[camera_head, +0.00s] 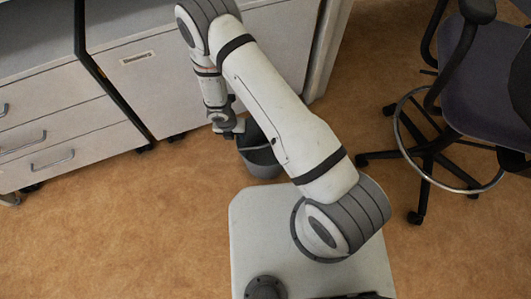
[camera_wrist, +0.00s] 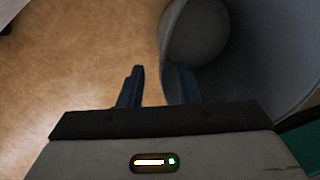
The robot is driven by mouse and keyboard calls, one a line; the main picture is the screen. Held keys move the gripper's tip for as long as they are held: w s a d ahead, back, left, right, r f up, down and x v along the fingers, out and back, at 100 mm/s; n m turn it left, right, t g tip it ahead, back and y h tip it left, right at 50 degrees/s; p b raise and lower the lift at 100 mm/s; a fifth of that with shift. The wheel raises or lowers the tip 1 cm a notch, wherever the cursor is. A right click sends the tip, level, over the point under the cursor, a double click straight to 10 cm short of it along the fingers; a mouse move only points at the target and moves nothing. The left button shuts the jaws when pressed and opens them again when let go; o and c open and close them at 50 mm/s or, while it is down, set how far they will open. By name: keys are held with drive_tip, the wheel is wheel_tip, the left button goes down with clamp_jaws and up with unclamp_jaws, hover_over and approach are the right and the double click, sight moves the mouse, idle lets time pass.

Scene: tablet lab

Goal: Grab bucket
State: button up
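The grey bucket (camera_head: 262,160) stands on the floor in front of the cabinets, partly hidden behind my arm in the head view. In the wrist view the bucket (camera_wrist: 245,60) fills the upper right, and I look into its open mouth toward its round bottom. My gripper (camera_head: 228,130) is at the bucket's left rim in the head view. In the wrist view my gripper (camera_wrist: 160,84) is open, with a clear gap between its fingers. The left finger is outside the bucket, and the right finger appears inside, with the bucket's edge between them. Contact cannot be told.
A drawer cabinet (camera_head: 60,130) and a grey cabinet (camera_head: 170,80) stand behind and left of the bucket. An office chair (camera_head: 455,110) with a wheeled base is at the right. The brown floor (camera_head: 130,230) at the lower left is clear.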

sight(241, 142)
drive_tip(key=f+b, duration=0.1)
drive_tip(key=f, duration=0.1)
drive_tip(key=d+f+b, duration=0.1)
drive_tip(key=f+b, duration=0.1)
drive_tip(key=shift+s+f, duration=0.1)
drive_tip(key=shift+f, duration=0.2)
drive_tip(key=shift+d, duration=0.1)
clamp_jaws()
idle(1.1)
